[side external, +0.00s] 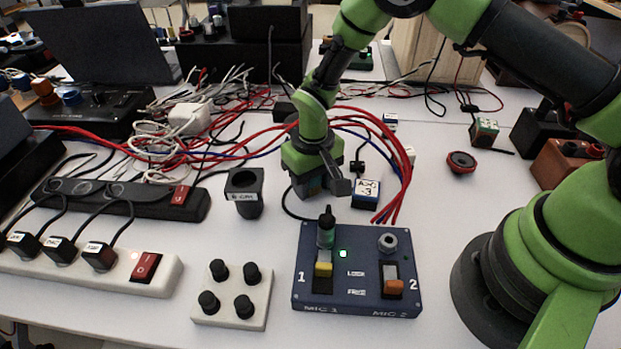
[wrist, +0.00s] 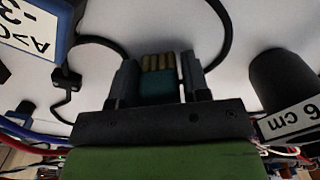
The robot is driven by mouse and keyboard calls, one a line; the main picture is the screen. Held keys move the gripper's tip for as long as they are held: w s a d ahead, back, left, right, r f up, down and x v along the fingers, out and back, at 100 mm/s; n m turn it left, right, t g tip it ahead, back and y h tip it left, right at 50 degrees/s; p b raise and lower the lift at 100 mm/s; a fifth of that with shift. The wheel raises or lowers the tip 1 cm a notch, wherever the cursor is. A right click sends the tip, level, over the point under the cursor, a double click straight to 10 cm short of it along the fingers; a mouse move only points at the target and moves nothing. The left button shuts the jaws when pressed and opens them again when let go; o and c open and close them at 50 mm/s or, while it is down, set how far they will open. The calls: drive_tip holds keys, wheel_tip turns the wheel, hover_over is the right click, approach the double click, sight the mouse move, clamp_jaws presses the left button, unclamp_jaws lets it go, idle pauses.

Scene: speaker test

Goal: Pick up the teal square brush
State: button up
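The teal square brush (wrist: 157,90) shows in the wrist view as a small teal block with a row of brass-coloured strips at its far end. It lies between the two fingers of my gripper (wrist: 158,78), one finger close on each side. I cannot tell whether both fingers press on it. In the side external view my gripper (side external: 325,190) is low over the white table, behind the blue switch box, and the brush cannot be made out clearly there.
The blue switch box (side external: 356,285) with a small dark-capped bottle stands in front. A black "6 cm" cup (side external: 245,190) is left of my gripper; a small "A>C -3" labelled block (side external: 366,194) is right. Red cables (side external: 385,140) arc behind.

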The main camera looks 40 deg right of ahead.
drive_tip(key=c, duration=0.5)
drive_tip(key=shift+r, duration=0.15)
